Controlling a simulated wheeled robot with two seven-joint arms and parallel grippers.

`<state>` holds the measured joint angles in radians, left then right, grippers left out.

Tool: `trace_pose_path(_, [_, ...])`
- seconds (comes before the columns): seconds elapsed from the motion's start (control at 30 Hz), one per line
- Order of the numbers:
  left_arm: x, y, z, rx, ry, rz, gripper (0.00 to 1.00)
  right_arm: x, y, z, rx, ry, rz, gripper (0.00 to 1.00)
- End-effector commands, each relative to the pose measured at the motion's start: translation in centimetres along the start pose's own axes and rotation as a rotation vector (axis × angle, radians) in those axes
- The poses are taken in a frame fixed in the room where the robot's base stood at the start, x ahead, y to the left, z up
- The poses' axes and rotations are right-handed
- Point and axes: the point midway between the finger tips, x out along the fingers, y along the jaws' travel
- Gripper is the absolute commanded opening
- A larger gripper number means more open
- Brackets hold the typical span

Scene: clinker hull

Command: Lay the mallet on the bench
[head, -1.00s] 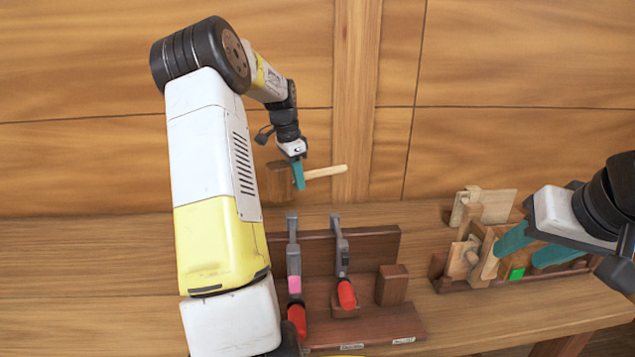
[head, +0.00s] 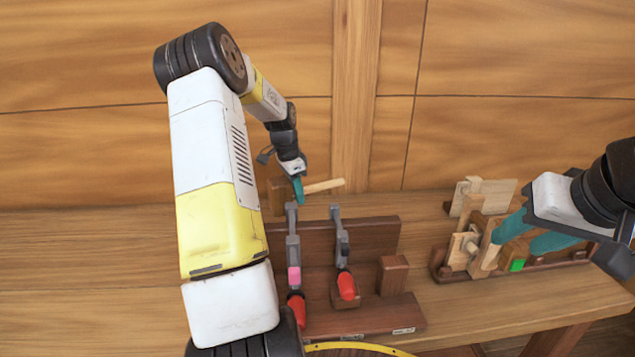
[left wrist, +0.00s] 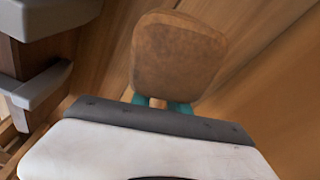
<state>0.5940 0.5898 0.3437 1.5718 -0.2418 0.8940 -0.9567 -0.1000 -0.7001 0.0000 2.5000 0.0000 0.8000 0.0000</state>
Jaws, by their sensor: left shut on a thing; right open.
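The mallet has a brown wooden head (head: 277,196) and a pale handle (head: 324,186). My left gripper (head: 298,190) is shut on the mallet's handle close to the head, in front of the wood wall and behind the clamp rack. The mallet's head (left wrist: 178,55) fills the upper middle of the left wrist view, with the teal fingertips just below it. The bench (head: 120,250) runs below; whether the mallet touches it cannot be told. My right gripper (head: 530,235) is open at the right, its teal fingers around or in front of wooden pieces.
A dark wooden rack (head: 375,318) holds two clamps with red handles (head: 346,286) and a brown block (head: 392,275), just in front of the mallet. A holder with pale wooden pieces (head: 482,240) stands at the right. The bench is bare at left and between the rack and holder.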

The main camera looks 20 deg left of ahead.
Motion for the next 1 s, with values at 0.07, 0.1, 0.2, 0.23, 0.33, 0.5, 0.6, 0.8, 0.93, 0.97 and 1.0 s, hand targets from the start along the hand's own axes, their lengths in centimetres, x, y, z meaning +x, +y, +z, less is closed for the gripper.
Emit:
trace_pose_path(0.07, [0.8, 0.0, 0.1, 0.000, 0.000, 0.000, 0.00, 0.0, 0.0, 0.0, 0.000, 0.000, 0.000, 0.44])
trace_pose_path(0.1, [1.2, 0.0, 0.2, 0.000, 0.000, 0.001, 0.00, 0.0, 0.0, 0.0, 0.000, 0.000, 0.000, 0.44])
trace_pose_path(0.2, [2.2, 0.0, 0.4, 0.000, 0.000, 0.001, 0.00, 0.0, 0.0, 0.0, 0.000, 0.000, 0.000, 0.44])
trace_pose_path(0.23, [2.5, 0.0, 0.4, -0.001, 0.000, 0.001, 0.00, 0.0, 0.0, 0.0, 0.000, 0.000, 0.000, 0.44])
trace_pose_path(0.33, [3.4, 0.0, 0.6, -0.001, 0.000, 0.002, 0.00, 0.0, 0.0, 0.0, 0.000, 0.000, 0.000, 0.44])
trace_pose_path(0.5, [4.7, -0.1, 0.8, -0.001, -0.001, 0.000, 0.00, 0.0, 0.0, 0.0, 0.000, 0.000, 0.000, 0.44])
trace_pose_path(0.6, [5.2, -0.1, 0.9, -0.001, 0.000, -0.001, 0.00, 0.0, 0.0, 0.0, 0.000, 0.000, 0.000, 0.44])
trace_pose_path(0.8, [5.5, -0.1, 0.9, -0.001, 0.001, -0.001, 0.00, 0.0, 0.0, 0.0, 0.000, 0.000, 0.000, 0.44])
trace_pose_path(0.93, [5.5, -0.1, 0.9, -0.001, 0.001, -0.001, 0.00, 0.0, 0.0, 0.0, 0.000, 0.000, 0.000, 0.44])
trace_pose_path(0.97, [5.5, -0.1, 0.9, -0.001, 0.001, -0.001, 0.00, 0.0, 0.0, 0.0, 0.000, 0.000, 0.000, 0.44])
trace_pose_path(1.0, [5.5, -0.1, 0.9, -0.001, 0.001, -0.001, 0.00, 0.0, 0.0, 0.0, 0.000, 0.000, 0.000, 0.44])
